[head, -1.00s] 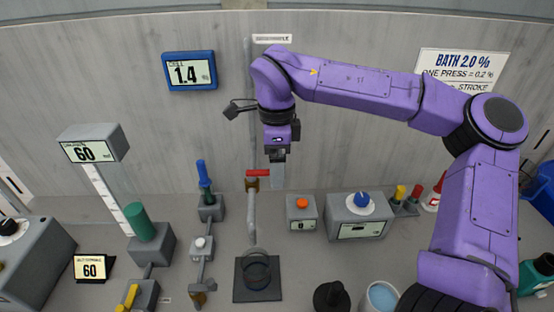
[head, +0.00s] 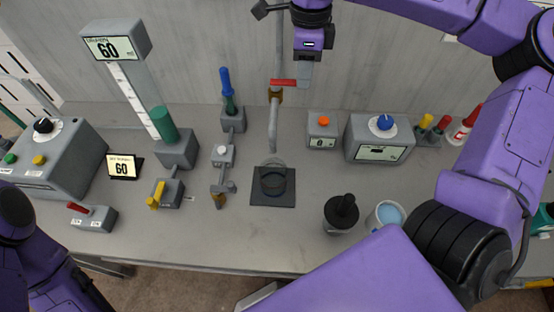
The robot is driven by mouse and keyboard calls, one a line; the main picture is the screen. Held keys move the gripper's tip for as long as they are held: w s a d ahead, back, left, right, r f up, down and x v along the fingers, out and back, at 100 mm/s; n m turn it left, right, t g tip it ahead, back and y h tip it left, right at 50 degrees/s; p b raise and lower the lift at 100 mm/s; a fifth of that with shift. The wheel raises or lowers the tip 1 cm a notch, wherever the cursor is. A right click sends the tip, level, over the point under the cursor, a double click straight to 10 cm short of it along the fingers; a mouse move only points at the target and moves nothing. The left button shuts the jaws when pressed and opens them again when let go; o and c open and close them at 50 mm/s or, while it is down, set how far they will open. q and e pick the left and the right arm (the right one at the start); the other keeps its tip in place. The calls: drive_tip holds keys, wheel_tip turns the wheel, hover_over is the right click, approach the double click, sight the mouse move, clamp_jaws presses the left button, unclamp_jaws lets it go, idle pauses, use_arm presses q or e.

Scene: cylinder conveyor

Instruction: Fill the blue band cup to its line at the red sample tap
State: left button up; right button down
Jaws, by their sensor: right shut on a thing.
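The red sample tap's handle (head: 283,82) lies crosswise on a brass valve on the vertical grey pipe. My right gripper (head: 303,76) is shut at the right end of this handle; the fingers partly hide that end. Below the pipe's outlet a dark, see-through cup (head: 273,181) stands upright on a black square pad (head: 258,199). The blue band and fill line cannot be made out, nor can the level inside. My left arm shows at the lower left, with its gripper outside the picture.
A black container (head: 340,214) and a white tub with blue liquid (head: 387,215) stand right of the pad. An orange-button box (head: 323,131) and blue-knob box (head: 379,139) stand behind them. Valves and a green cylinder (head: 164,125) stand left.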

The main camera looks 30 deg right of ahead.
drive_tip(key=shift+s+a+f+m+b, duration=0.2)
drive_tip(key=shift+m+b, duration=0.4)
drive_tip(key=shift+b, duration=0.05)
drive_tip(key=m+b, duration=0.1)
drive_tip(key=m, duration=0.1)
drive_tip(key=s+a+m+b, duration=0.1)
drive_tip(key=m, duration=0.1)
drive_tip(key=s+a+m+b, duration=0.1)
drive_tip(key=m+b, duration=0.1)
drive_tip(key=shift+a+r, duration=0.2)
drive_tip(key=shift+a, duration=0.05)
idle(6.5)
